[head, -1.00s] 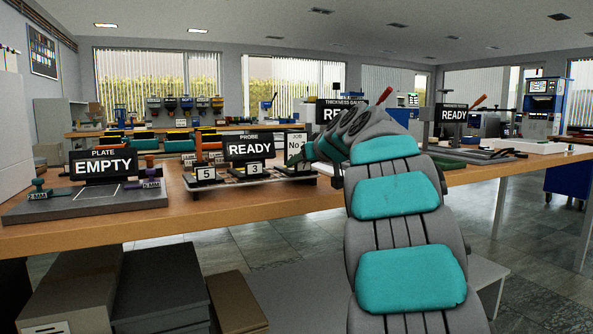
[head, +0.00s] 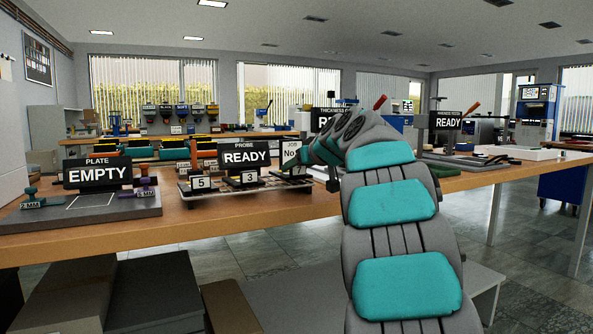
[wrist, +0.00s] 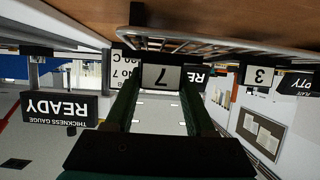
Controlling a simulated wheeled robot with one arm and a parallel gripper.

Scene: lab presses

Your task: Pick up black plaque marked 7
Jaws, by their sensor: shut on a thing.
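The black plaque marked 7 (wrist: 161,77) shows upside down in the wrist view, with a pale number face. My gripper (wrist: 161,88) is shut on it, one dark green finger on each side. The plaque is at the edge of the probe rack (wrist: 225,40); I cannot tell whether it still touches the rack.
Plaques marked 5 (head: 201,183) and 3 (head: 248,179) stand on the rack before the READY sign (head: 245,157). The job card (head: 291,151) is close by my gripper. A plate station with an EMPTY sign (head: 97,173) is at left on the wooden bench (head: 185,226).

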